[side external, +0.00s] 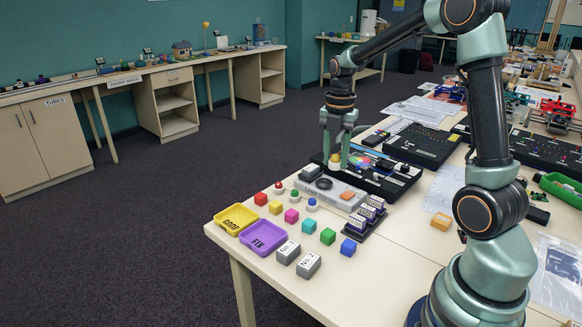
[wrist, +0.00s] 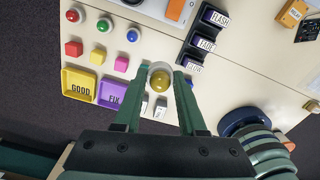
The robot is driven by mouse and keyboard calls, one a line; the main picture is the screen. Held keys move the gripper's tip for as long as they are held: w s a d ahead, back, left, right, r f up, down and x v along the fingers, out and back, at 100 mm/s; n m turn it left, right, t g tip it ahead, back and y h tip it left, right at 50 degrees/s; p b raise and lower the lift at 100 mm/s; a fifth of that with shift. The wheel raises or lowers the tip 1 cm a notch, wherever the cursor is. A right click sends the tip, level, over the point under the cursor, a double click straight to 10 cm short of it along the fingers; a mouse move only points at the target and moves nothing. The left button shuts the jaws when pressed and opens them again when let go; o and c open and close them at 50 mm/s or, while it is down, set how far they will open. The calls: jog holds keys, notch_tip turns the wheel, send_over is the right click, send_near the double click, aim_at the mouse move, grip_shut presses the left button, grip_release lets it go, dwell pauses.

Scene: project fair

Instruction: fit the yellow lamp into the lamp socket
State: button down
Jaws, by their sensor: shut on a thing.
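My gripper (side external: 337,152) is shut on the yellow lamp (side external: 334,160), which hangs between the fingertips above the black panel. The wrist view also shows the yellow lamp (wrist: 160,82), a yellow ball with a pale rim behind it, between the two green fingers of my gripper (wrist: 158,76). A grey console (side external: 338,198) lies in front of the lamp, with a dark round piece (side external: 324,183) on top; I cannot tell whether this is the lamp socket.
Red, green and blue lamps (wrist: 133,36) stand in a row near coloured cubes (wrist: 121,64). Yellow GOOD (side external: 235,218) and purple FIX (side external: 262,238) trays sit at the table corner. A black rack (side external: 364,225) holds labelled purple blocks.

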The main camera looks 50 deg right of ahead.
notch_tip(320, 180, up, 3)
jog(key=shift+f, duration=0.15)
jog(key=shift+w+r, duration=0.1)
jog(key=shift+r, duration=0.2)
jog(key=shift+w+d, duration=0.2)
jog(key=shift+d, duration=0.05)
jog(key=w+d+f+m, duration=0.3)
jog(key=w+d+f, duration=0.4)
jog(key=w+d, duration=0.1)
send_over(323, 185)
jog(key=shift+s+f, duration=0.15)
jog(key=shift+f, duration=3.4)
jog(key=shift+f, duration=0.65)
jog(key=shift+c, duration=1)
grip_release()
